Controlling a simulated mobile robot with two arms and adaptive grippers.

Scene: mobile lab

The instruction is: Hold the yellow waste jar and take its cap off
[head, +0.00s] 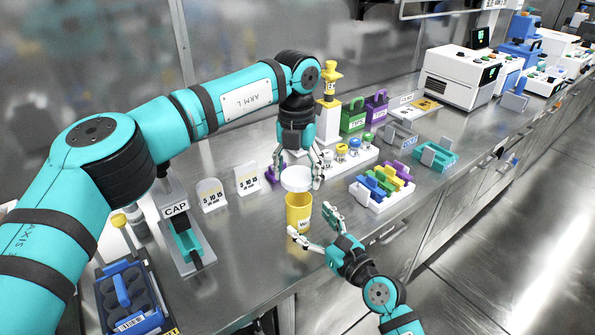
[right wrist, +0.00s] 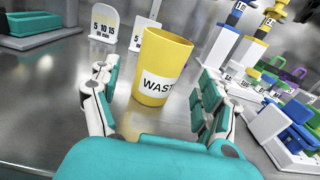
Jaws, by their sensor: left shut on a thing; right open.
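The yellow waste jar (head: 299,212) stands upright near the bench's front edge. In the right wrist view the jar (right wrist: 162,66) shows its bare yellow rim and part of its "WASTE" label, with no cap on it. The white cap (head: 296,180) is held above the jar by my left gripper (head: 298,170), whose fingers are shut on it from above. The height of the gap is hard to judge. My right gripper (head: 310,219) is open, low in front of the jar. In its wrist view the jar stands between and beyond the spread fingers, apparently untouched.
A stand marked CAP (head: 176,210) and a blue rack (head: 131,300) are at left. Two numbered white signs (head: 247,179) stand behind the jar. A rack of coloured pieces (head: 383,188) and a white holder with several vials (head: 360,158) are at right.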

